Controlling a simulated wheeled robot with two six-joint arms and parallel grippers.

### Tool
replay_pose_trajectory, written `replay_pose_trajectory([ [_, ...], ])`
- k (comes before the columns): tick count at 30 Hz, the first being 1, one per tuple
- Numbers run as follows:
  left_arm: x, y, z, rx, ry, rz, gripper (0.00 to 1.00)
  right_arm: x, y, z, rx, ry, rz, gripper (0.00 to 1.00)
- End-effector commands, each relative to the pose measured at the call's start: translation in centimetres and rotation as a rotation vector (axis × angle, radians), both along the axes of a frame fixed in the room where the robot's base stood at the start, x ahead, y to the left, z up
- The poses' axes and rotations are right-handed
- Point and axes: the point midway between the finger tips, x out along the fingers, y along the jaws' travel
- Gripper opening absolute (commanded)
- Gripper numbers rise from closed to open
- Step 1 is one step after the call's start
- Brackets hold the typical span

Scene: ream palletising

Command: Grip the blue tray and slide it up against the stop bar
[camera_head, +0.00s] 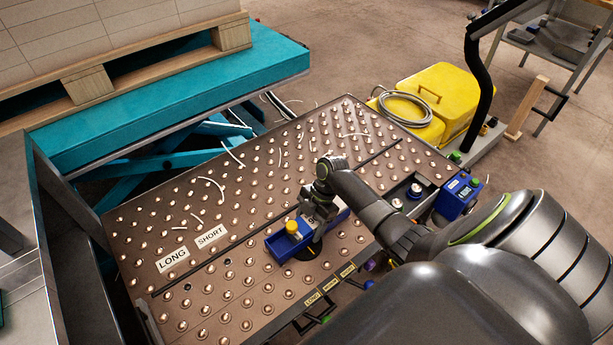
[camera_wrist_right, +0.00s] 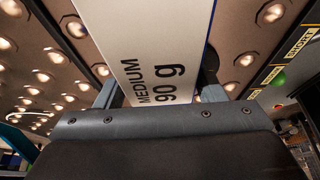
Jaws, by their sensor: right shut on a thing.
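The blue tray (camera_head: 278,248) sits on the ball-studded table, right of the SHORT label, with a yellow knob on its left end. My right gripper (camera_head: 318,212) is over the tray and shut on it, its arm reaching in from the right. In the right wrist view, a white face (camera_wrist_right: 158,55) with blue edges, printed MEDIUM 90 g, lies between the fingers of my right gripper (camera_wrist_right: 160,95). A thin dark bar (camera_head: 214,257) crosses the table behind the tray, apart from it; I cannot tell whether it is the stop bar. My left gripper is not in view.
The ball table (camera_head: 255,190) is mostly clear behind the tray, with a few pale strips on it. LONG (camera_head: 172,260) and SHORT (camera_head: 211,236) labels lie at left. A blue box (camera_head: 457,195) stands at the right edge. A teal lift (camera_head: 150,110) bears a loaded pallet behind.

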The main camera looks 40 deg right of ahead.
Motion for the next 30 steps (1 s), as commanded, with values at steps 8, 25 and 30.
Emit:
replay_pose_trajectory([
  [8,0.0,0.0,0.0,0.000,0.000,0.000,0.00,0.0,0.0,0.0,0.000,-0.001,0.001,0.29],
  [25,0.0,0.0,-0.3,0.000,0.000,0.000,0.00,0.1,-1.4,0.0,-0.001,0.000,0.001,0.29],
  [30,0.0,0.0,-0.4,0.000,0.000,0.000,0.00,0.1,-1.8,0.0,-0.001,0.000,0.001,0.29],
])
